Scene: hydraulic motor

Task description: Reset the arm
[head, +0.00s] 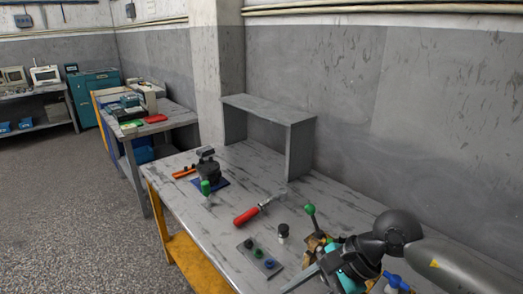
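My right arm (460,264) comes in from the right, over the near right part of the workbench. Its dark wrist and gripper (300,279) are low beside a teal body (350,284), which may be the hydraulic motor. A lever with a green knob (310,209) rises behind the gripper. The wrist hides much of the parts there, and the finger gap does not show clearly. I cannot tell whether the gripper holds anything. My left gripper is not in view.
On the workbench (230,228) lie a red-handled tool (246,216), a plate with coloured knobs (258,255), a black-topped white piece (283,234), a black device (208,170) and an orange tool (183,172). A grey shelf (268,107) stands at the back.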

